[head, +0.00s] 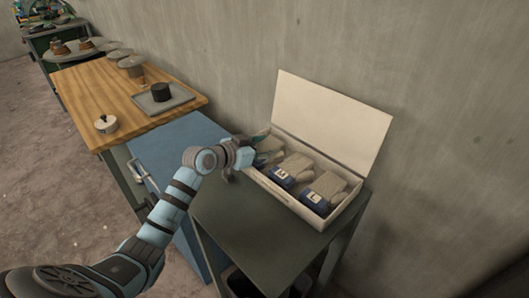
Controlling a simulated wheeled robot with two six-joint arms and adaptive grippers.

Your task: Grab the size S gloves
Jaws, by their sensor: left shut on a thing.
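An open white box (335,220) with its lid raised sits on a dark green table. It holds three grey gloves bundles with blue cuffs in a row. The right gloves (330,186) bear a white label that looks like L. The middle gloves (298,166) also bear a small white label, too small to read surely. The left gloves (272,146) are partly hidden by my left gripper (259,143), so their size label cannot be read. My left gripper is shut on these left gloves at the box's left end. My right gripper is not in view.
A wooden table (85,85) at the left holds a dark tray (178,101) with a black cylinder, and a small white lidded pot (106,124). A blue cabinet (165,150) stands between the tables. The wall is close behind the box. The green table (235,225) is bare in front.

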